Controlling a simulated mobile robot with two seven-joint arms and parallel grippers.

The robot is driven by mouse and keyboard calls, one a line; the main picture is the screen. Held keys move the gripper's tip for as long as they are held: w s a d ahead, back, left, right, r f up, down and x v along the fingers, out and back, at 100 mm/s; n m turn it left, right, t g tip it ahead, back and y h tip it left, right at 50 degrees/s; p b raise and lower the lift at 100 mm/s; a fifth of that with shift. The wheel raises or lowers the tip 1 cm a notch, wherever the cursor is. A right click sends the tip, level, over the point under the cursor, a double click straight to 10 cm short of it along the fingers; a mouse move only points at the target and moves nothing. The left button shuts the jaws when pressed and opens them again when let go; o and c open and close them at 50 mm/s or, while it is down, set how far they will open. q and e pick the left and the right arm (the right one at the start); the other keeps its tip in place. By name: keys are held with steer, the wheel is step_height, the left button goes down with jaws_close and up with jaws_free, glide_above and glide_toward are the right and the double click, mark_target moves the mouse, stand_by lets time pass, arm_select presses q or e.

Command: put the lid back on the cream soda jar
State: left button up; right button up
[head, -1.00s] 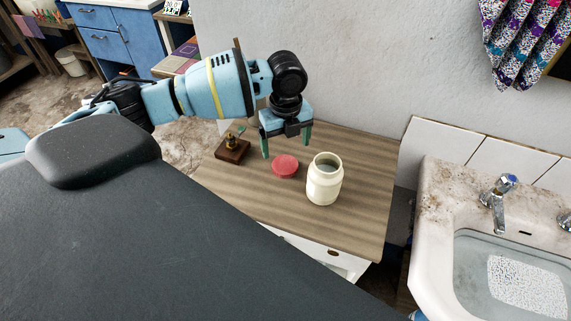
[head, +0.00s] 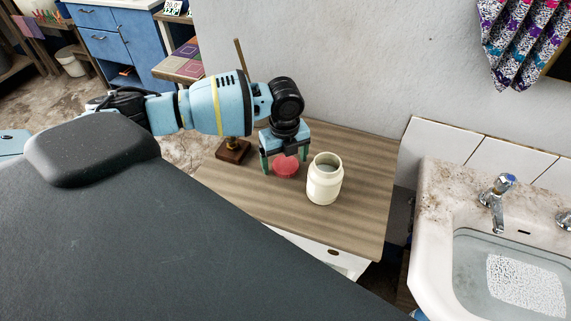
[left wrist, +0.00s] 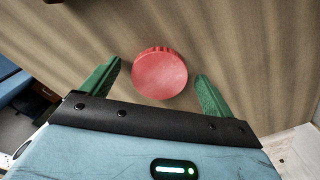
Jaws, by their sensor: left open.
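The cream jar (head: 324,181) stands upright and open-topped on the wooden tabletop. The red lid (head: 286,167) lies flat on the tabletop just left of the jar. My left gripper (head: 282,166) is low over the lid and points down. In the left wrist view the lid (left wrist: 160,75) shows in the space between the green fingertips (left wrist: 157,68), with a gap on each side. The left gripper is open and holds nothing. My right gripper is not in view.
A small dark wooden block with a brass fitting (head: 233,151) stands at the table's left side. The white wall (head: 350,70) rises behind the table. A stone sink (head: 440,200) with taps is to the right. The tabletop right of the jar is clear.

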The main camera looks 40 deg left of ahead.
mark_target(285, 163)
arm_select(q)
steer(key=shift+c, duration=0.2)
steer(key=c, duration=1)
step_height(285, 163, up, 10)
steer(key=shift+r, duration=0.1)
